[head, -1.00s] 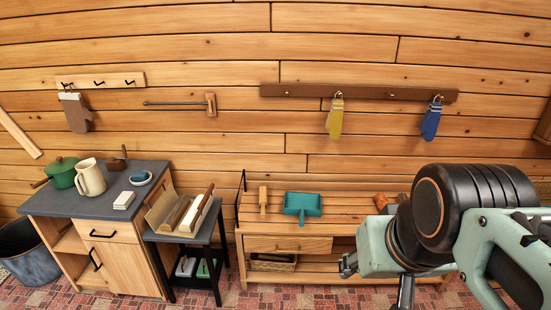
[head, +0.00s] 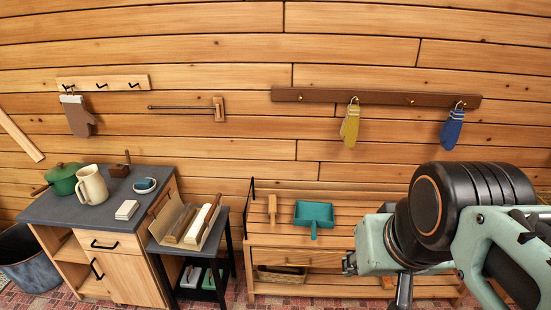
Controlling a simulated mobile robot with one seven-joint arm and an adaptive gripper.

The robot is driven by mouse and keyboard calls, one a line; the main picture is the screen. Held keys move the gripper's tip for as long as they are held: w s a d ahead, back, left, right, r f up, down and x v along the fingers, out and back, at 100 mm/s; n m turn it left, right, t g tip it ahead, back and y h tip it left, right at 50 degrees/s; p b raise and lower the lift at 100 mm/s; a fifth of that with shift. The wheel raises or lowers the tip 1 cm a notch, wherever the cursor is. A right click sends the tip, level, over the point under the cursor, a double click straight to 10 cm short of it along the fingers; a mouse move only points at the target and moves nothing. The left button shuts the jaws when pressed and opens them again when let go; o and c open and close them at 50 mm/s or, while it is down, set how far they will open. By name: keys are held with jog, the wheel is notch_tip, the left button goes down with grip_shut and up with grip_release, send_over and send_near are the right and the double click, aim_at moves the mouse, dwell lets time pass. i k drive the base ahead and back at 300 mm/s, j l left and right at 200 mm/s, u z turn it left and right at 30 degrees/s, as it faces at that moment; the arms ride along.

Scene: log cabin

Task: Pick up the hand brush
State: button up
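A small light wooden piece with a narrow handle (head: 272,208), which looks like the hand brush, lies on the slatted wooden bench to the left of the teal dustpan (head: 314,214). Its bristles cannot be made out. My arm fills the right of the head view. The dark end part at its left (head: 349,263), apparently my gripper, appears in front of the bench, to the right of and lower in the picture than the brush. It is apart from the brush. Its fingers are too small and turned away to read.
A dark side table (head: 196,245) holding a tray of boards stands left of the bench. A grey-topped cabinet (head: 70,208) carries a green pot and cream jug. A thin black upright (head: 251,195) rises at the bench's left end. My arm hides the bench's right part.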

aim_at(272, 201)
jog(key=i+j+u, duration=0.1)
jog(key=i, duration=0.4)
jog(key=i+j, duration=0.3)
jog(key=i, duration=0.2)
jog(key=u, duration=0.05)
